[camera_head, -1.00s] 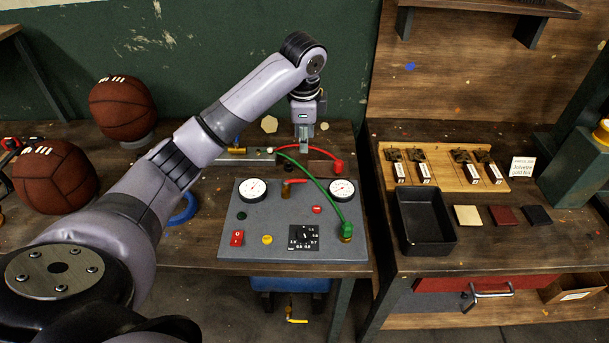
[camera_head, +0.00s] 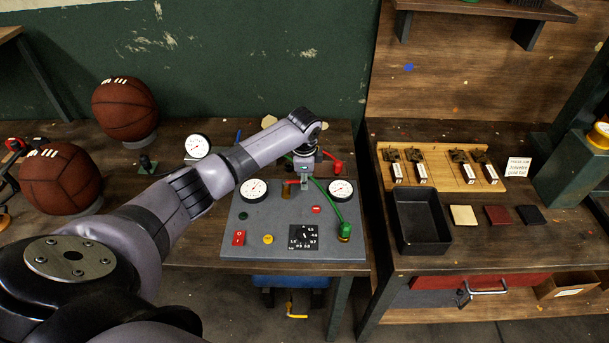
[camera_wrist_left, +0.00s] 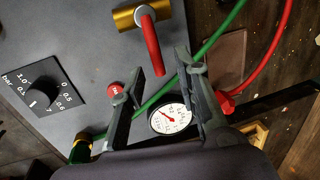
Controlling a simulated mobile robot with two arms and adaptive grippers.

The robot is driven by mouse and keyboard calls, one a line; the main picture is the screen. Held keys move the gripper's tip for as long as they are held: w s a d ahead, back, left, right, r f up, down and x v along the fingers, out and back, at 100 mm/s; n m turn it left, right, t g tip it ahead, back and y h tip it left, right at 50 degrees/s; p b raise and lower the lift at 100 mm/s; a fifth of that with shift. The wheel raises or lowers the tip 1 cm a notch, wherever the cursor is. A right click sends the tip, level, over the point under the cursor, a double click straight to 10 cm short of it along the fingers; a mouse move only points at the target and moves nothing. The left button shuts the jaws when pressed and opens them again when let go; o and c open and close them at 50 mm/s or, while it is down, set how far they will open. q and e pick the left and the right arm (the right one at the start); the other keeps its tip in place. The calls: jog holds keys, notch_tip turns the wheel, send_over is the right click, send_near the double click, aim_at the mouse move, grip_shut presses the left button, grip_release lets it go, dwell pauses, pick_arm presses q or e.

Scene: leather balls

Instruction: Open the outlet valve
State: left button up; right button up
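A valve with a red lever handle (camera_head: 294,183) and a brass body stands on the grey control panel (camera_head: 235,218). In the left wrist view, the red handle (camera_wrist_left: 151,45) extends from the brass body (camera_wrist_left: 127,17) toward my fingers. My left gripper (camera_head: 304,185) points down over the panel. In the left wrist view, its two fingers (camera_wrist_left: 160,72) are apart, with the handle's end around the gap between the tips. I cannot tell whether they touch it. Nothing is gripped. My right gripper is not in view.
Gauges stand on the panel's left (camera_head: 254,190) and right (camera_head: 341,190). A green hose (camera_head: 330,205) and a red hose (camera_head: 334,160) run close to the gripper. A black dial (camera_head: 304,236) is in front. Two basketballs (camera_head: 124,108) (camera_head: 60,180) are at left.

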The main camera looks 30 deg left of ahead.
pick_arm(q)
jog(key=shift+f, duration=0.1)
jog(key=shift+c, duration=0.6)
grip_shut()
